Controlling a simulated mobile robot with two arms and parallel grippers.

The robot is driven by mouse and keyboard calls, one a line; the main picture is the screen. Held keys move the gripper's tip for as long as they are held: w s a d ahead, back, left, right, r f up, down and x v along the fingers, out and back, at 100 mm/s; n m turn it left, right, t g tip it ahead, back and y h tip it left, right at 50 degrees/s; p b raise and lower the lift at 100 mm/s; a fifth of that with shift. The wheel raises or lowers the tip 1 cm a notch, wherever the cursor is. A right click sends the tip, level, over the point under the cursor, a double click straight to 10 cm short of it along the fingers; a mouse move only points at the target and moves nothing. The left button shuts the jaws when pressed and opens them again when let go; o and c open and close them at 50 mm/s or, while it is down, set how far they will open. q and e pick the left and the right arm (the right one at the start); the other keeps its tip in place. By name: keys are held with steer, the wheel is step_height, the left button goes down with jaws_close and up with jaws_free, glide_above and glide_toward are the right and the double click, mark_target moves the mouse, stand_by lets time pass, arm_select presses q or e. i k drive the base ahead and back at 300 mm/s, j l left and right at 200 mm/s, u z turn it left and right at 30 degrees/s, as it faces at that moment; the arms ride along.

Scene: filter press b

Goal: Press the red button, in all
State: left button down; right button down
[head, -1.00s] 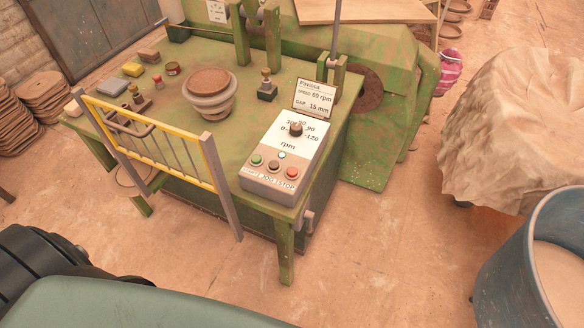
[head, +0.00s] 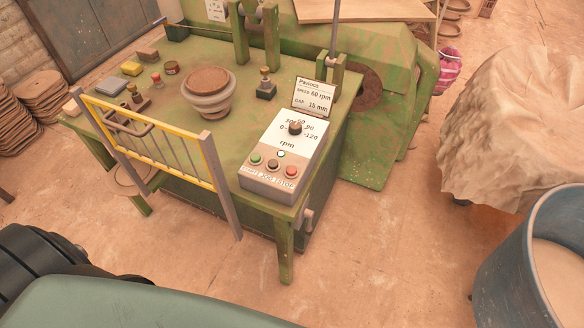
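The red button (head: 291,172) is the rightmost of three buttons on the sloped front of a grey control box (head: 262,183), above the label STOP. A green button (head: 256,159) is at the left above START, and a dark brown button (head: 273,165) is in the middle above JOG. A dial (head: 295,127) marked in rpm sits on the box's upper face, with a small pale lamp (head: 281,154) below it. Nothing covers the red button. Neither of my grippers shows in the head view.
The box stands on the front right corner of a green machine table (head: 232,146). A yellow and grey guard gate (head: 150,150) stands along the table's front left. A blue tub (head: 510,265) and a cloth-covered heap (head: 520,130) are at right. Floor (head: 375,235) between them is clear.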

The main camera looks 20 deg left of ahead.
mark_target(291, 170)
steer(key=l+u, duration=0.1)
steer(key=u, duration=0.7)
steer(key=i+l+u, duration=0.15)
steer(key=l+u, duration=0.3)
steer(key=l, duration=0.15)
steer(key=l+u, duration=0.45)
steer(key=l, duration=0.2)
steer(key=l+u, duration=0.1)
steer(key=l, duration=0.9)
